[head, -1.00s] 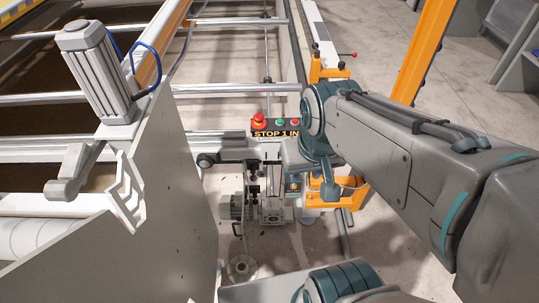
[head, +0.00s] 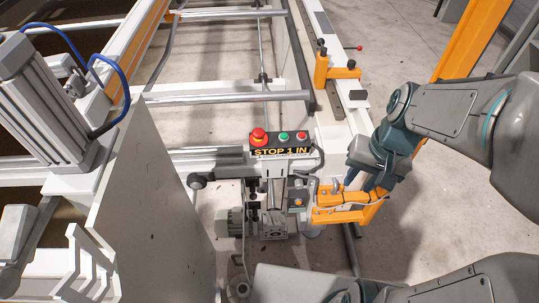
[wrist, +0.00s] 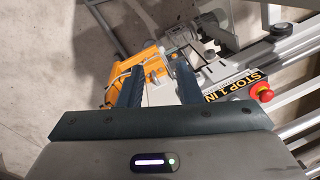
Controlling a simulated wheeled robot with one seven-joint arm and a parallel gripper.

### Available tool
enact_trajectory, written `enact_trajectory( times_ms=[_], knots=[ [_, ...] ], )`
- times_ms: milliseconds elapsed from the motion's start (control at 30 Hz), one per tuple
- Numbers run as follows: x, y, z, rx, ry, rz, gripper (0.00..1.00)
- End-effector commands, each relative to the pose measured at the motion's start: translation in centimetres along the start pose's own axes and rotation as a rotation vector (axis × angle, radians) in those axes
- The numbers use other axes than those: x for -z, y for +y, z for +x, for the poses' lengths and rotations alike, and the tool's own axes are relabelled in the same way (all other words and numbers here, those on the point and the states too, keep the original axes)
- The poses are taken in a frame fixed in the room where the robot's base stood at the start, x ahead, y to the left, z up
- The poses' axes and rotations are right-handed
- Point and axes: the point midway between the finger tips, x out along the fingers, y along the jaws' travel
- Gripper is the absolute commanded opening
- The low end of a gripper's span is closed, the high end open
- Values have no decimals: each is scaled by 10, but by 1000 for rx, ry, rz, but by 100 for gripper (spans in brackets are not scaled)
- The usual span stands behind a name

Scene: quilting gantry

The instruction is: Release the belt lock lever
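I cannot tell for sure which part is the belt lock lever. A thin lever with a red tip (head: 358,47) stands out from the upper orange bracket (head: 335,70) on the right rail. My gripper (head: 338,188) is well below it in the head view, beside the lower orange bracket (head: 345,214). In the wrist view my gripper (wrist: 156,76) has its two dark fingers apart, with nothing visibly held between them. The lower orange bracket (wrist: 142,74) and small fittings show between and beyond the fingers. Contact cannot be told.
A control box marked "STOP 1 IN" (head: 281,146) with a red stop button (head: 259,136) is left of my gripper. A grey upright plate (head: 160,200) and a cylinder with blue hoses (head: 45,95) stand at left.

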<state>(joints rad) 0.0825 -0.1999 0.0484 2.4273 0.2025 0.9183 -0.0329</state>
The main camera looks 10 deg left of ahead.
Motion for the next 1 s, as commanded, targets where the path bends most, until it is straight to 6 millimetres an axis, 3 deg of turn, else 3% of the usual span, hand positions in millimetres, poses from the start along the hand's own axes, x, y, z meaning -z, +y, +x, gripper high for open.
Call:
enact_trajectory(
  times_ms=[33,1000],
  knots=[
    [5,0,26,23,-43,24,32],
    [64,-39,339,609,-648,578,32]
  ],
)
